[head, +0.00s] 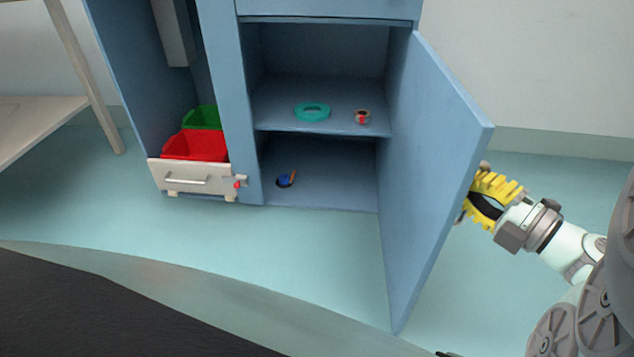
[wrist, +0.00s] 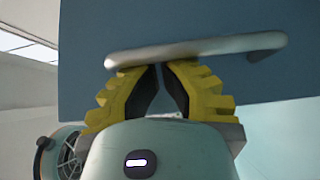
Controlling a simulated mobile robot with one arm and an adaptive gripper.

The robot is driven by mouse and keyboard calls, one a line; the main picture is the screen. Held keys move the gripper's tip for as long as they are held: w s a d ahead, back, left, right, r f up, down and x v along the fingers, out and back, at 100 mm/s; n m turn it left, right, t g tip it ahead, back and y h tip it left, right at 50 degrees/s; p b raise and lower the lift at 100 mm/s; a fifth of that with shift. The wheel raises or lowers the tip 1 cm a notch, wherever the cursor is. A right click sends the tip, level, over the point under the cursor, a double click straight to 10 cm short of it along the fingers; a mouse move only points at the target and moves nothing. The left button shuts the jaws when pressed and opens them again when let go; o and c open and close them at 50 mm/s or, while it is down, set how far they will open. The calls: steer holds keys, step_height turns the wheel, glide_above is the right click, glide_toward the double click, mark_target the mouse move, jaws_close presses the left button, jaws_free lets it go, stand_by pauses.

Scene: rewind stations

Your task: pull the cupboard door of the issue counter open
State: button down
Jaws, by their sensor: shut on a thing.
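The blue cupboard door (head: 425,170) of the issue counter stands wide open in the head view, swung out to the right on its hinge. The compartment behind it is exposed. My gripper (head: 472,196) is at the outer face of the door, near its free edge. In the wrist view my gripper (wrist: 161,68) has its yellow fingers closed at the pale bar handle (wrist: 215,46) on the blue door (wrist: 210,18). The fingertips meet the handle's near side; their far side is hidden. The door hides part of the gripper in the head view.
Inside the cupboard, a teal ring (head: 312,111) and a small tape roll (head: 362,117) lie on the shelf (head: 275,118). A small blue item (head: 285,181) lies below. A red bin (head: 195,146) and white drawer (head: 185,179) stand at left. Floor before the cupboard is clear.

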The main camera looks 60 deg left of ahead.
steer(key=shift+w+d+b, duration=0.1)
steer(key=shift+w+d, duration=0.25)
steer(key=shift+w, duration=0.35)
steer(key=shift+w+d+b, duration=0.1)
steer(key=shift+w+d, duration=0.3)
steer(key=shift+w, duration=0.25)
steer(key=shift+w+d+b, duration=0.1)
steer(key=shift+w+d, duration=0.25)
steer(key=shift+w, duration=0.35)
steer(key=shift+d, duration=0.1)
